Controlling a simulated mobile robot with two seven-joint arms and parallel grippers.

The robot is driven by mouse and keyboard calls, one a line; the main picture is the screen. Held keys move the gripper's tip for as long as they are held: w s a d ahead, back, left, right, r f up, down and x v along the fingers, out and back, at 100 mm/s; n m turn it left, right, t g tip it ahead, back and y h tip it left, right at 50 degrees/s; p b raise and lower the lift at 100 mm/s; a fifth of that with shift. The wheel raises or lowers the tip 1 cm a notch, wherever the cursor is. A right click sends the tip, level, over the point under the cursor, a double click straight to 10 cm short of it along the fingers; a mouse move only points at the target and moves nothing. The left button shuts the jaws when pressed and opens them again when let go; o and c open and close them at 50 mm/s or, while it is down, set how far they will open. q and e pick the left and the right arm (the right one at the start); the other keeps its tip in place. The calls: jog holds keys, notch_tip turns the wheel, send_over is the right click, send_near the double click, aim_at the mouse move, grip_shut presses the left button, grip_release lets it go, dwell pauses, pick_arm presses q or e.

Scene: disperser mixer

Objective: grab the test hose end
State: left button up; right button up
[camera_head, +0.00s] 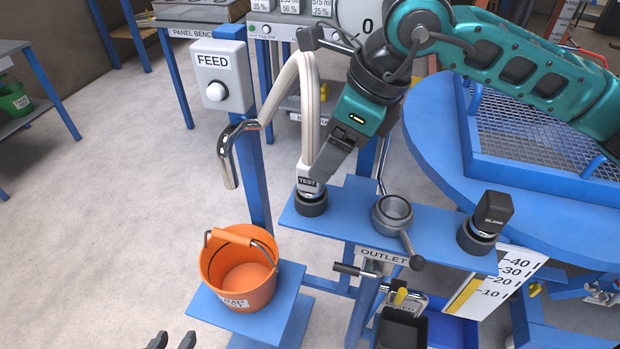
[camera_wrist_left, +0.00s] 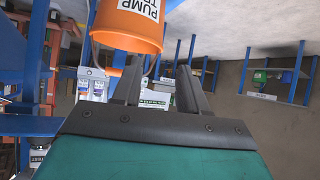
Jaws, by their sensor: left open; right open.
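The test hose end (camera_head: 309,180) is a pale block labelled TEST, upright on a dark round fitting (camera_head: 311,203) on the blue shelf (camera_head: 350,211). A pale hose (camera_head: 309,110) rises from it. My right gripper (camera_head: 322,172) is open, with its dark fingers at the right side of the hose end. The fingers overlap, and I cannot tell whether they touch it. My left gripper (camera_head: 171,341) shows only its fingertips at the bottom edge. In the left wrist view it (camera_wrist_left: 158,72) is open and empty, below the orange bucket (camera_wrist_left: 128,28).
The orange bucket (camera_head: 228,275) stands on a low blue stand (camera_head: 207,312) left of the shelf. A chrome spout (camera_head: 228,155) hangs above it. A valve handle (camera_head: 393,215) and a black BLANK cap (camera_head: 492,211) sit right of the hose end. Floor at left is clear.

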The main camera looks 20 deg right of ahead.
aim_at(306, 172)
jog(key=x, duration=0.3)
jog(key=a+x, duration=0.1)
jog(key=x, duration=0.2)
jog(key=shift+w+a, duration=0.2)
jog(key=c, duration=1.2)
jog(key=shift+r, duration=0.1)
jog(key=shift+c, duration=0.5)
